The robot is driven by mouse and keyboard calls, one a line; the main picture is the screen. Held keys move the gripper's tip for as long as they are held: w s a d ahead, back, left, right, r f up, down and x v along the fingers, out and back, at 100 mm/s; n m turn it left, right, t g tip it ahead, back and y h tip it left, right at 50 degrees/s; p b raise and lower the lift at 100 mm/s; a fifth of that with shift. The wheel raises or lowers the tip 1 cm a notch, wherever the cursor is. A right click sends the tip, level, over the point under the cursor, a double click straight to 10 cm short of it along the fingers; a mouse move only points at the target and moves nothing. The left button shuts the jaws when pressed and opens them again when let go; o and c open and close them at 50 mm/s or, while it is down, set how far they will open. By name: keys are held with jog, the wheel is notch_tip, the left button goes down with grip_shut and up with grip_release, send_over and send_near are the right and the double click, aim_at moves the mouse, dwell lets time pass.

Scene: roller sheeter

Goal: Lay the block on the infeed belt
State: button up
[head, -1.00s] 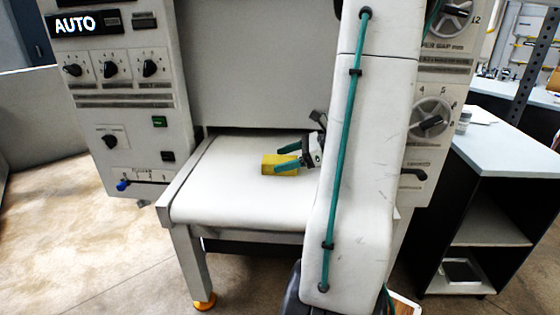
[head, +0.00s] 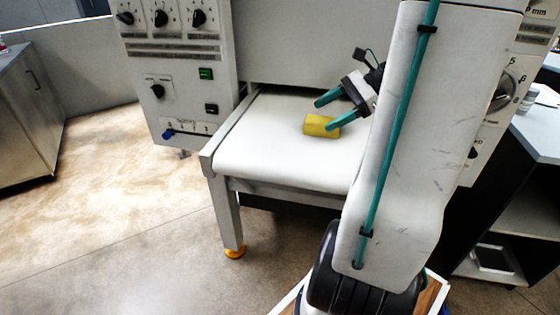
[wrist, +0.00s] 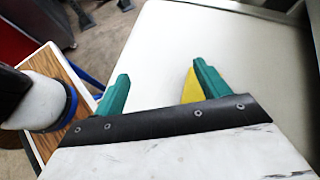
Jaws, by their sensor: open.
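The yellow block (head: 321,126) lies on the white infeed belt (head: 260,145), toward its far half and clear of its edges. My gripper (head: 328,112) is open, its two teal fingers pointing left, just above and beside the block; the block is not held between them. The belt (wrist: 245,45) fills the right of that view.
A control panel with knobs and a green button (head: 206,73) stands left of the belt. A grey machine face (head: 310,45) rises behind it. A side bench (head: 540,130) stands at the right. The belt's front and left are bare.

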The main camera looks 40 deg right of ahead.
jog(key=w+a+r+n+g, duration=0.1)
jog(key=a+n+g, duration=0.4)
jog(key=a, duration=0.5)
jog(key=s+a+n+h, duration=0.4)
jog(key=a+n, duration=0.4)
jog(key=n, duration=0.1)
jog(key=s+a+r+n+g+h, duration=0.1)
jog(key=s+a+n+h, duration=0.3)
jog(key=a+n, duration=0.4)
jog(key=shift+s+a+n, duration=0.25)
jog(key=shift+s+n, duration=0.1)
jog(key=shift+n, duration=0.75)
